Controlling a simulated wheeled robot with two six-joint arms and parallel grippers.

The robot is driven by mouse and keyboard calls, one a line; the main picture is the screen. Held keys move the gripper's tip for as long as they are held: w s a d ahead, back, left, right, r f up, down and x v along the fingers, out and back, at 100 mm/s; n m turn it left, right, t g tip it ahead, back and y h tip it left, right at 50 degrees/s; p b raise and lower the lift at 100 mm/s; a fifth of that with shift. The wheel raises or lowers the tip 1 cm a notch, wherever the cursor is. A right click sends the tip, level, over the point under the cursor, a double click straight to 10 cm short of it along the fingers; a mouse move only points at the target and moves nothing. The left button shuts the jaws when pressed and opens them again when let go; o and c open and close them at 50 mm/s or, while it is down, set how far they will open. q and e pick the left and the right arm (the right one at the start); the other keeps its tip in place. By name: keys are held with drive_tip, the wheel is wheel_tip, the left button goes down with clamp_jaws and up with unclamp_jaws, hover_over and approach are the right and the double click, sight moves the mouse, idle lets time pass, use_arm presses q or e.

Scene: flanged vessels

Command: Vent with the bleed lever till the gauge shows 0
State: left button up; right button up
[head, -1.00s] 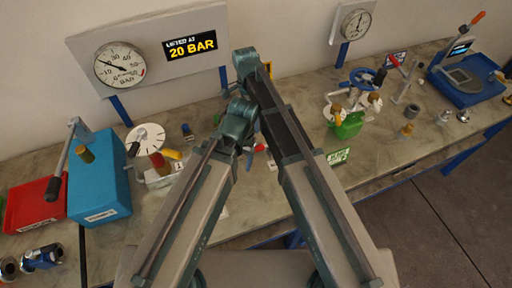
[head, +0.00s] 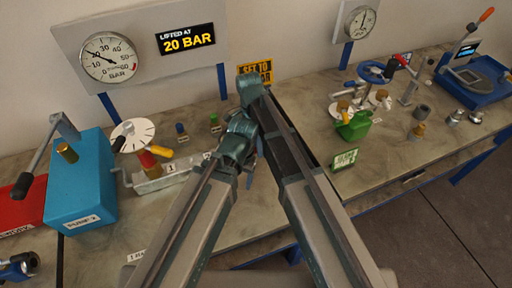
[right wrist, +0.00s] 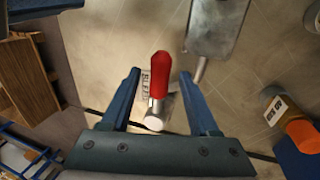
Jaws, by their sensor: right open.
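The bleed lever has a red handle (right wrist: 160,76) on a silver metal stem, beside a white label reading BLEED. In the right wrist view it stands between the open fingers of my right gripper (right wrist: 159,73), with a gap on each side. In the head view my arm links hide the lever and most of the right gripper. The round white gauge (head: 109,57) hangs on a grey board at upper left. Its dark needle points to the upper left, above 0, near the 10–20 marks. My left gripper is not visible.
A display (head: 186,39) reads LIFTED AT 20 BAR.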

clamp_jaws()
idle(1.4)
